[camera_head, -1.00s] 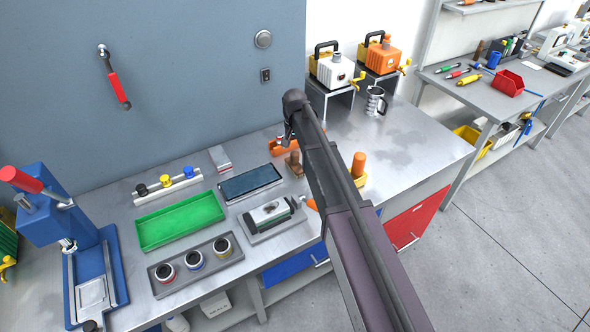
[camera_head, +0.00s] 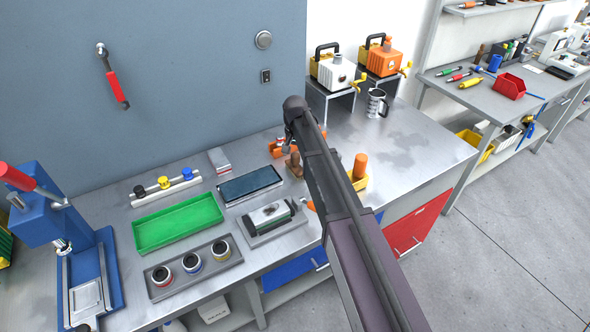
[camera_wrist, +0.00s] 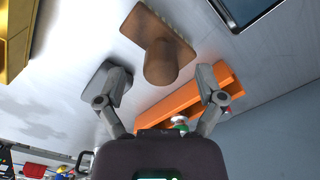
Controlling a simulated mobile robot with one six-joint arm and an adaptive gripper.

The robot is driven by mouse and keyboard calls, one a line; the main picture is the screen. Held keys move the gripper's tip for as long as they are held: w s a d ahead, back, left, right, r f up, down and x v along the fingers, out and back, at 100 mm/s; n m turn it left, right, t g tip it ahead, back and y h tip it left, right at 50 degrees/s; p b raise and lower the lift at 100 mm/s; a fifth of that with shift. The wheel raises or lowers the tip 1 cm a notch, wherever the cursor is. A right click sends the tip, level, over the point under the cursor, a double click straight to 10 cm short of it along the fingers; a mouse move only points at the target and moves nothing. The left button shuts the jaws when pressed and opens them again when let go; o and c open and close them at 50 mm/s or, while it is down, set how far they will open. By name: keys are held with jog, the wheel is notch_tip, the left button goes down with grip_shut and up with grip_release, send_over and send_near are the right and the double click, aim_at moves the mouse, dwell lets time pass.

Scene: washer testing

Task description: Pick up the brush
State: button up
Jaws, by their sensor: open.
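The brush appears to be the brown piece with a flat rectangular base and a rounded upright handle (camera_wrist: 160,62). It stands on the grey metal bench, and in the head view it shows small beside my arm (camera_head: 295,166). My gripper (camera_wrist: 160,82) is open and empty, its two fingers spread apart to either side of the brush's handle in the wrist view. I cannot tell its exact height over the bench. In the head view my gripper (camera_head: 289,143) is partly hidden by my arm.
An orange holder (camera_wrist: 185,103) lies close by the brush. A yellow holder (camera_head: 359,182) stands to its right, partly behind my arm.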

aim_at(295, 163)
jog(key=shift+w+f+b, duration=0.15)
jog(key=shift+f+b, duration=1.55)
jog(key=shift+f, duration=0.25)
grip_shut()
